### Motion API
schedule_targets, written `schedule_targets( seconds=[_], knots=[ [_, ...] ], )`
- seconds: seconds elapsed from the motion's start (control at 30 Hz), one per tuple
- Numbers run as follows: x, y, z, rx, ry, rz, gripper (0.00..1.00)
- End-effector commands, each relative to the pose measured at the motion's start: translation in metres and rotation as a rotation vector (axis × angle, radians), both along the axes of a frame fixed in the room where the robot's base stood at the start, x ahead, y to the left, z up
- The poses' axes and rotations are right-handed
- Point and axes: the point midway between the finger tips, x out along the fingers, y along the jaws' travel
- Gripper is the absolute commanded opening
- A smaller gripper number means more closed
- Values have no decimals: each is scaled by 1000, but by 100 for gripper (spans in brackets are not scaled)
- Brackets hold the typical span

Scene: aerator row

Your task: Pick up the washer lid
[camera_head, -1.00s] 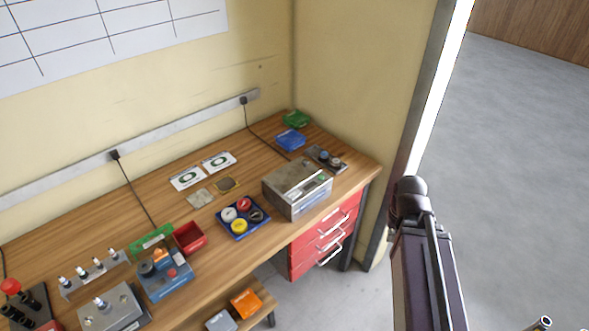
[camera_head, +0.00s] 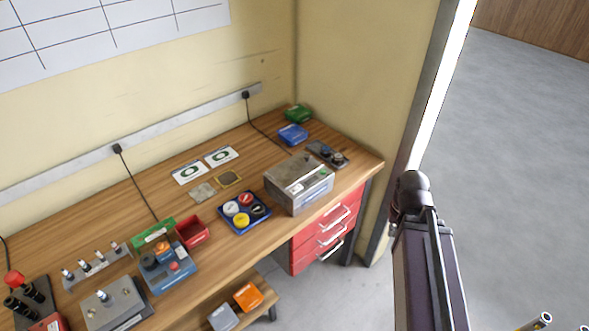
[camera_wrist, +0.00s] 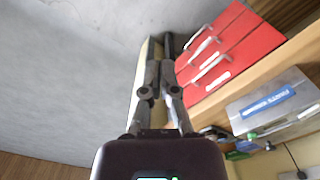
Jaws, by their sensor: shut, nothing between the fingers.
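The washer appears to be the grey metal box (camera_head: 285,192) at the right end of the wooden bench. Its flat top, which I take for the washer lid (camera_head: 299,170), looks closed. In the wrist view the washer (camera_wrist: 268,105) is at the right, tilted, with a blue label on its front. My gripper (camera_wrist: 160,50) shows in the wrist view, shut and empty. It is out over the floor side, away from the washer and touching nothing. The gripper's fingers do not show in the head view.
Red drawers (camera_head: 327,235) hang under the bench's right end. A blue tray (camera_head: 229,225) of round caps, a red bin (camera_head: 193,243) and a blue device (camera_head: 168,277) stand left of the washer. Blue (camera_head: 293,134) and green boxes (camera_head: 298,113) stand behind it. Open floor (camera_head: 520,160) is at the right.

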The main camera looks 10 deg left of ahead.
Motion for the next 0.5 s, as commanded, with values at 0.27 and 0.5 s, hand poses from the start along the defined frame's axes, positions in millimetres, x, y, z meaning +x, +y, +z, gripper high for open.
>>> schedule_targets(
  seconds=[0.27,0.5],
  knots=[
    [1,0,0,2,-1,-4,33],
    [14,12,-4,51,-31,-98,76]
  ],
)
